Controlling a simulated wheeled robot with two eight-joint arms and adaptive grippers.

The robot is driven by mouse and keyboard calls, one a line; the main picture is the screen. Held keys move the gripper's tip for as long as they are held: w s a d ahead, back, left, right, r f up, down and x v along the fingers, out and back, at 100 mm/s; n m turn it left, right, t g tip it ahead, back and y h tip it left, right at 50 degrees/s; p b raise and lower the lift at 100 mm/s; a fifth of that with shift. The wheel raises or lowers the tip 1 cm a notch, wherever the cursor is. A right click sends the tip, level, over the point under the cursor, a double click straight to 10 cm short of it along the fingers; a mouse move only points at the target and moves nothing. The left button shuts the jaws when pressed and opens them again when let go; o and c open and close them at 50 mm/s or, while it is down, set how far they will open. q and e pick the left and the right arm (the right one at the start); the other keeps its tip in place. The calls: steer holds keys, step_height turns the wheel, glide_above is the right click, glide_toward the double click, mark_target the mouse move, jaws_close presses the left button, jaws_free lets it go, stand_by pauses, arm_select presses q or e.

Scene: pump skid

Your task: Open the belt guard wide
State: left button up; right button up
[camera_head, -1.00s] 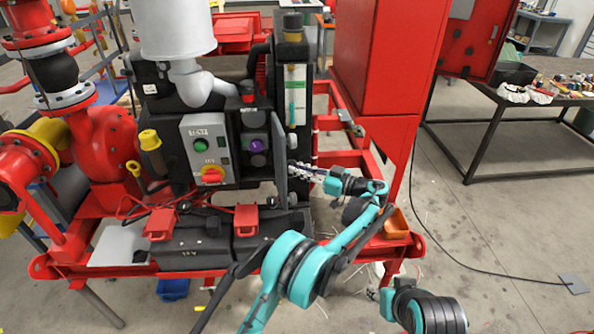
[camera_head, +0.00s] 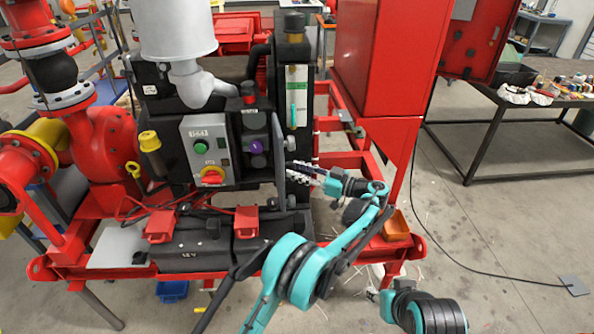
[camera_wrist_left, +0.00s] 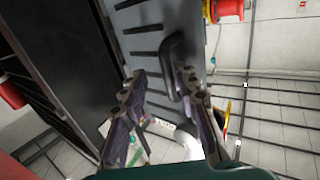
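The belt guard (camera_head: 279,163) is a thin grey panel seen nearly edge-on in the head view, standing out from the right side of the black machine. In the left wrist view its grey face (camera_wrist_left: 148,22) has dark slots and a black bar handle (camera_wrist_left: 174,52). My left gripper (camera_head: 296,172) is just right of the panel. In the left wrist view its fingers (camera_wrist_left: 160,78) are apart, with the right finger overlapping the handle's lower part; contact cannot be told. My right gripper does not show.
A tall red cabinet (camera_head: 385,60) stands to the right, above red frame rails. An orange bin (camera_head: 396,225) is below the gripper. A dark table (camera_head: 545,110) stands farther right.

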arm_select(q)
steer(key=v, duration=1.1)
steer(key=shift+s+d, duration=0.2)
steer(key=shift+d, duration=0.15)
